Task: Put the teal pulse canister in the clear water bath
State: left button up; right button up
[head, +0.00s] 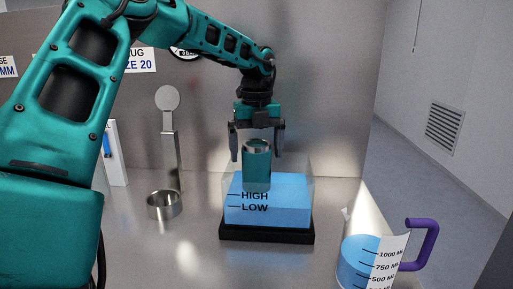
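The teal pulse canister (257,168) is upright, with a silver rim at its top. It is at the clear water bath (267,238), a transparent box on a black base holding blue water marked HIGH and LOW. The canister's lower part overlaps the water; I cannot tell whether it touches the bottom. My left gripper (257,146) is directly above the bath, pointing down. Its two fingers are spread apart on either side of the canister's top, with visible gaps. My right gripper is not in view.
A measuring jug (372,263) with blue liquid and a purple handle stands at the front right. A metal ring (164,205) and an upright metal stand (171,150) are to the left. A grey wall panel rises behind.

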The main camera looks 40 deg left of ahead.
pick_arm(q)
notch_tip(320, 180, up, 12)
jog(key=p, duration=0.2)
jog(key=shift+r, duration=0.2)
jog(key=shift+f, duration=0.1)
dwell(0.7)
